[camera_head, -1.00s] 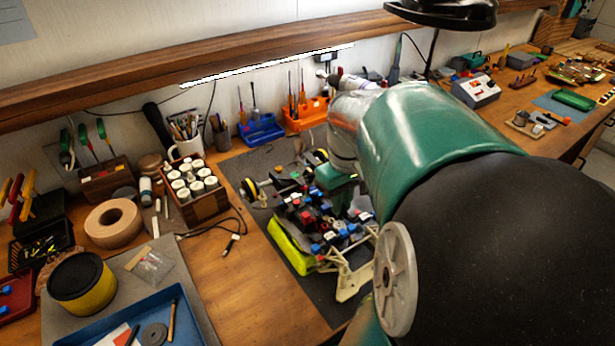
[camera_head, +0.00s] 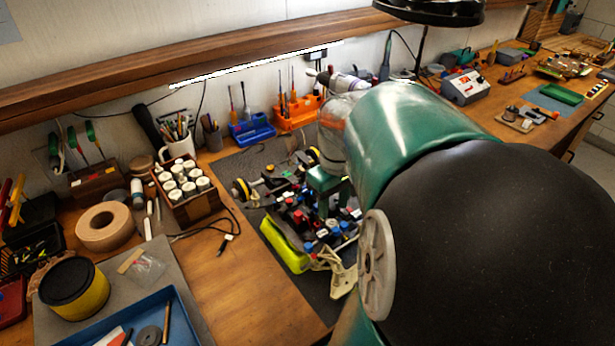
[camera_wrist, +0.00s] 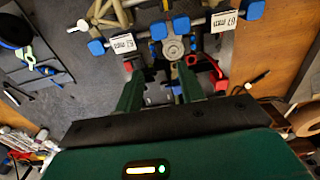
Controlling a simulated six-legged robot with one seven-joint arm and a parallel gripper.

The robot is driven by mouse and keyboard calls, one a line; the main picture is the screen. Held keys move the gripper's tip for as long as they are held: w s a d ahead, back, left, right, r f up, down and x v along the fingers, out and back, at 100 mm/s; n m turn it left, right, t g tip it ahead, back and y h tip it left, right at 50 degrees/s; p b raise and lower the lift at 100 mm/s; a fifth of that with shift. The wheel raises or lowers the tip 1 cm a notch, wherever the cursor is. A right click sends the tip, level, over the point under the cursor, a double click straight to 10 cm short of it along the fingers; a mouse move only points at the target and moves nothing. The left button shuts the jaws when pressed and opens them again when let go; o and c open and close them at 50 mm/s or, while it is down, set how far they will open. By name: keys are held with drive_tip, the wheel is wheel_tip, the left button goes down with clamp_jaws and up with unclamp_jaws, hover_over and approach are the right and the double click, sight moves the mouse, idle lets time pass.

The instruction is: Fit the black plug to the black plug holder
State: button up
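The RC car chassis (camera_head: 300,215) stands on the dark mat, with several red, blue and black parts on it. My gripper (camera_wrist: 162,72) is over the chassis in the wrist view, with its two green fingers apart. Chassis parts show beyond and between the fingers, and I see nothing clearly clamped. Blue caps (camera_wrist: 182,25) and white size labels (camera_wrist: 123,44) lie just past the fingertips. Small dark pieces show between the fingers, but I cannot tell whether one is the black plug or its holder. In the head view my arm hides part of the car and the fingertips.
A wooden rack of white jars (camera_head: 185,190) and a thin black cable (camera_head: 222,240) lie left of the mat. Blue (camera_head: 252,130) and orange (camera_head: 297,112) tool holders stand behind the car. Bare wooden bench (camera_head: 245,290) is free at the front left.

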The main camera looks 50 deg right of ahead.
sight(333, 208)
wheel_tip(333, 208, up, 14)
drive_tip(key=shift+f, duration=0.15)
drive_tip(key=shift+a, duration=0.1)
idle(0.5)
